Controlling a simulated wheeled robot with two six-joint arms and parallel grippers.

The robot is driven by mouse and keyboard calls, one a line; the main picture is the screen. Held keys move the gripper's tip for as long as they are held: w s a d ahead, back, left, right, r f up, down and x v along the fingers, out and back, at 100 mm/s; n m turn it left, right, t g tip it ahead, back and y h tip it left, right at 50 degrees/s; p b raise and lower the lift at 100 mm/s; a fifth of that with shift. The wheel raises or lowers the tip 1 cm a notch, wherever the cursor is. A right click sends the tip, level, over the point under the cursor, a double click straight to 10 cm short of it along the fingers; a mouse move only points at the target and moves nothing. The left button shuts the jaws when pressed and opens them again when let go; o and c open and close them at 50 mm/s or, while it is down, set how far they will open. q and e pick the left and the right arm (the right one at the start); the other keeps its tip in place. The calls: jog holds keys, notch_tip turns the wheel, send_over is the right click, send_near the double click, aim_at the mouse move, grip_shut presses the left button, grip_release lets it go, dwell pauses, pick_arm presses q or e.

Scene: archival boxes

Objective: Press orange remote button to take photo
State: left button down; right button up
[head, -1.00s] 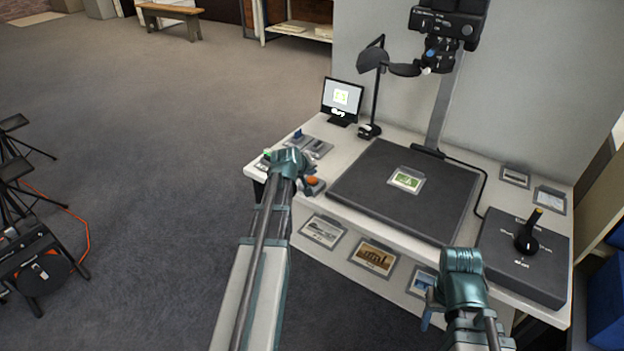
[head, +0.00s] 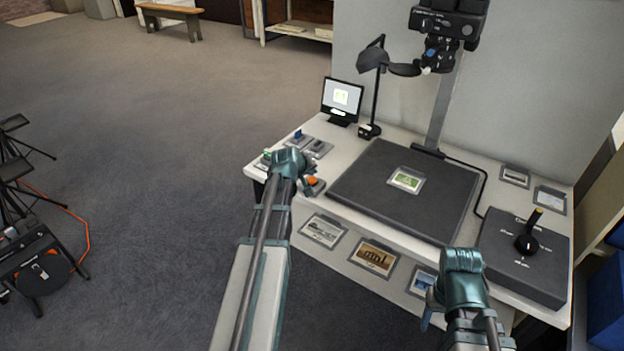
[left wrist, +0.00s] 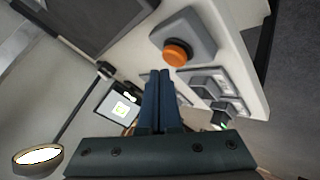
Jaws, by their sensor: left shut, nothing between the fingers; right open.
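The orange button (head: 312,181) sits on a small grey remote base (head: 318,190) at the left front of the white table, just right of my left gripper (head: 288,163). The left wrist view shows the button (left wrist: 177,52) on its grey base, beyond the fingertips and apart from them. My left gripper also shows there (left wrist: 160,78), its dark blue fingers shut with nothing between them. My right gripper (head: 432,305) is open near the table's front right, its fingers partly hidden by the arm. The photo card (head: 406,180) lies on the dark copy board (head: 350,178), under the camera (head: 447,24).
A monitor (head: 341,97) and a desk lamp (head: 373,95) stand at the table's back left. Small switch devices (head: 318,147) sit near my left gripper. A dark control box (head: 530,270) with a lever is on the right.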

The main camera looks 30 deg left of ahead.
aim_at(311, 181)
pick_arm(q)
jog(key=shift+f+b, duration=0.35)
jog(key=shift+f, duration=0.05)
jog(key=shift+f+b, duration=0.5)
jog(key=shift+b, duration=0.05)
dwell(0.6)
jog(key=shift+r, duration=0.1)
jog(key=shift+r+p, duration=0.85)
jog(key=shift+p, duration=0.15)
notch_tip(311, 181, up, 5)
jog(key=p, duration=0.5)
jog(key=shift+r, duration=0.1)
dwell(0.6)
